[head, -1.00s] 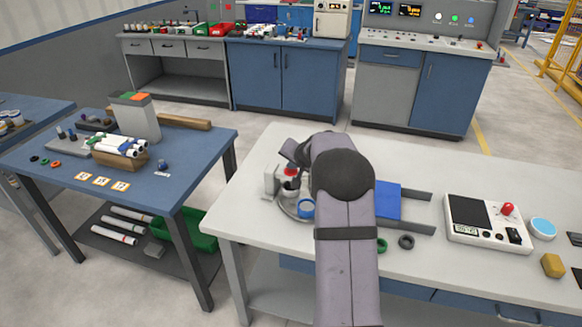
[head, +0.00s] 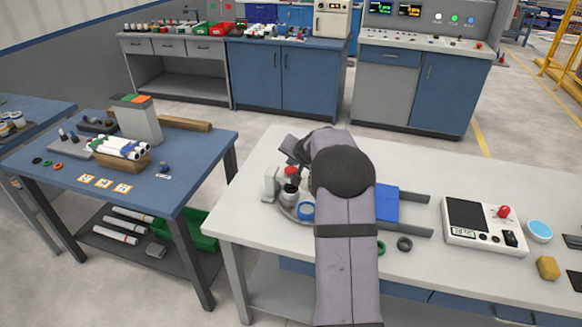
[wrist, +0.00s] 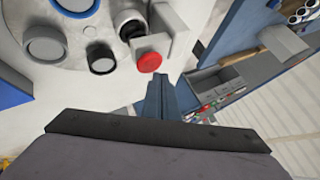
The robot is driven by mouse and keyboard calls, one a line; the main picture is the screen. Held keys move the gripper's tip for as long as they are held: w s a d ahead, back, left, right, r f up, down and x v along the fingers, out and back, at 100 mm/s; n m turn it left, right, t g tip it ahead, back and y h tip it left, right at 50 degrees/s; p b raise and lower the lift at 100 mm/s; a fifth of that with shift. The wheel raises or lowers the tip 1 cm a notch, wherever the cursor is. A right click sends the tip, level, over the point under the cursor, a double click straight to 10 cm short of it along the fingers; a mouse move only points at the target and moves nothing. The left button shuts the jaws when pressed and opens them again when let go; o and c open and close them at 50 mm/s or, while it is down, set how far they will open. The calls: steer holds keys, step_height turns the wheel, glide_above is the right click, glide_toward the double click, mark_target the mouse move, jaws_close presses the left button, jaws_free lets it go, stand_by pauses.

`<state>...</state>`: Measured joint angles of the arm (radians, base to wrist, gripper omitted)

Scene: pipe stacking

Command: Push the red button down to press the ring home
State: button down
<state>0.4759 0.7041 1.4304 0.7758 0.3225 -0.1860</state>
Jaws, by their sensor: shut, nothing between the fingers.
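The red button (head: 291,171) sits on a small grey press on the round grey plate (head: 305,219), at the left of the white table. In the wrist view the red button (wrist: 149,62) is at the top centre, with a grey bracket (wrist: 172,30) beside it. My gripper (wrist: 163,88) is shut and empty; its fingertips are just beside the button in that picture. I cannot tell whether they touch it. In the head view my arm hides most of the gripper. A black ring (wrist: 101,58) shows on the plate; whether a ring is under the button is unclear.
A blue ring (head: 306,210) is at the plate's near edge. A blue block (head: 387,204) between grey rails lies right of my arm. A white tester (head: 484,226) with its own red knob stands farther right. The blue side table (head: 200,150) is at the left.

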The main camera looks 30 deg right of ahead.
mark_target(292, 171)
steer(key=shift+r, duration=0.15)
steer(key=shift+r+p, duration=2)
steer(key=shift+r, duration=0.45)
